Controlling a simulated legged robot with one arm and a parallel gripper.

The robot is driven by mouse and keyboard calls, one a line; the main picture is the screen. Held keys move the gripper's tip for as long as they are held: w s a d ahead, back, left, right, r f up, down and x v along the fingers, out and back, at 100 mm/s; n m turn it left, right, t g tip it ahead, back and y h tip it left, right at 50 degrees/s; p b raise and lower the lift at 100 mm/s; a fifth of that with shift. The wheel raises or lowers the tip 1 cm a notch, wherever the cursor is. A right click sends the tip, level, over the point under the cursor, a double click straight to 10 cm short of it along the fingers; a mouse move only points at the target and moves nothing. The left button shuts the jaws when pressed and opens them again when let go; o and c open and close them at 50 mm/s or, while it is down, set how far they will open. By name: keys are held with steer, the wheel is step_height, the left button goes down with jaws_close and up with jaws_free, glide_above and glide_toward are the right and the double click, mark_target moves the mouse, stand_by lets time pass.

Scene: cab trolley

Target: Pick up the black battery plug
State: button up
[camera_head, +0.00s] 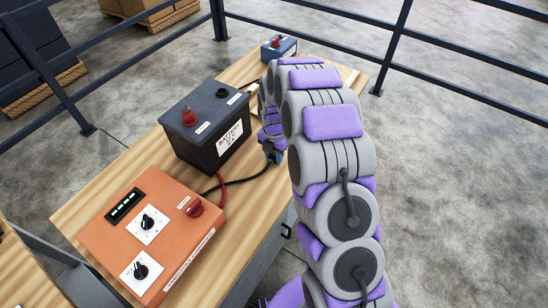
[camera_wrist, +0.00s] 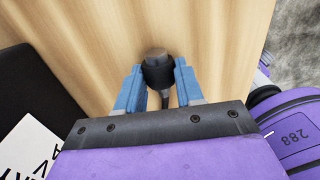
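The black battery plug (camera_wrist: 158,72) is a short dark cylinder over the wooden tabletop in the wrist view, with its cable running back between my fingers. My gripper (camera_wrist: 160,76) has one blue finger on each side of the plug, and no gap shows between the fingers and its sides. In the head view my gripper (camera_head: 275,157) is low beside the battery's right side, at the end of the black cable (camera_head: 250,178). The plug is hard to make out there. The dark battery (camera_head: 191,149) has a red plug (camera_head: 188,117) on top and a black terminal (camera_head: 221,93).
An orange control box (camera_head: 125,235) with knobs and a red connector (camera_head: 195,208) stands at the front of the wooden top. Dark railings (camera_head: 460,62) surround the area.

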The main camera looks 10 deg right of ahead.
mark_target(274, 154)
steer(key=c, duration=0.3)
steer(key=shift+d, duration=0.3)
jaws_close()
steer(key=shift+a+r, duration=0.1)
steer(key=shift+r, duration=0.05)
steer(key=shift+a+r+p, duration=0.15)
steer(key=shift+r+p, duration=0.15)
steer(key=shift+r, duration=0.35)
step_height(274, 154, up, 2)
steer(key=shift+r+p, duration=0.1)
steer(key=shift+p, duration=0.25)
steer(key=s, duration=0.5)
steer(key=s+a+r+p, duration=0.1)
steer(key=s, duration=0.4)
steer(key=s+a+p, duration=0.1)
steer(key=s, duration=0.5)
steer(key=shift+r, duration=0.15)
